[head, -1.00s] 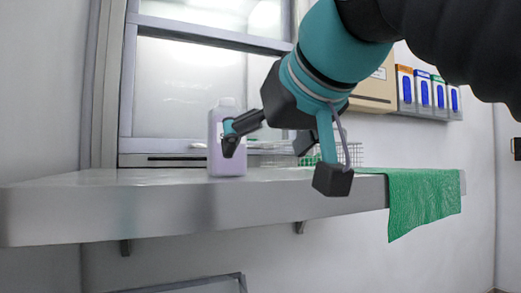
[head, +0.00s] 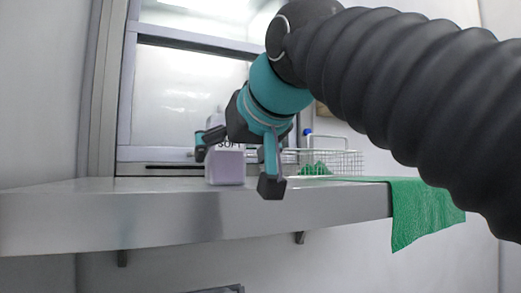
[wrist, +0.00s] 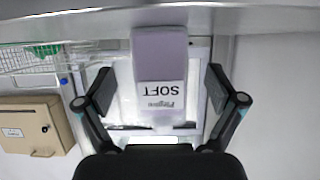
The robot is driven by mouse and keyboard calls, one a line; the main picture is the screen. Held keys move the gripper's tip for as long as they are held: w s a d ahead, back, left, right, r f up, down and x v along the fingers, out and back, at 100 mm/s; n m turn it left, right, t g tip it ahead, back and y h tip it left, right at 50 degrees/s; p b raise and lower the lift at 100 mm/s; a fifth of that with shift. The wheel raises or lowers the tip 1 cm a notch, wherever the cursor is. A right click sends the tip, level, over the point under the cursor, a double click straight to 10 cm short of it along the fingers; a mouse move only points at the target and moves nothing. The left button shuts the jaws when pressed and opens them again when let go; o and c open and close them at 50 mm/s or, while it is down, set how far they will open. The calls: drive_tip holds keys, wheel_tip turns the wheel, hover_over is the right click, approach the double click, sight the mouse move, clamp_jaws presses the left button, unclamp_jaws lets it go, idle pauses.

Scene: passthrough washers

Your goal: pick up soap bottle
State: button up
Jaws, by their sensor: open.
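The soap bottle (head: 225,169) is pale lilac with a white label reading "SOFT". It stands upright on the grey shelf (head: 120,208) in front of the window. In the wrist view, which is upside down, the bottle (wrist: 160,52) lies in line between the two spread fingers. My gripper (head: 236,170) is open and in front of the bottle in the head view, hiding its upper part. In the wrist view my gripper (wrist: 160,84) shows a clear gap on both sides of the bottle. I see no finger touching it.
A wire basket (head: 335,163) with green contents stands on the shelf to the right. A green cloth (head: 425,210) hangs over the shelf's front edge. A tan box (wrist: 32,125) shows on the wall. The shelf left of the bottle is clear.

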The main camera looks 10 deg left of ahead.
sight(230, 158)
drive_tip(key=x, duration=0.5)
drive_tip(key=shift+r, duration=0.1)
drive_tip(key=c, duration=1.6)
wheel_tip(230, 158, up, 8)
drive_tip(key=p, duration=0.3)
drive_tip(key=shift+r+p, duration=0.1)
drive_tip(key=shift+p, duration=0.25)
drive_tip(key=shift+r, duration=0.85)
drive_tip(key=shift+s, duration=0.1)
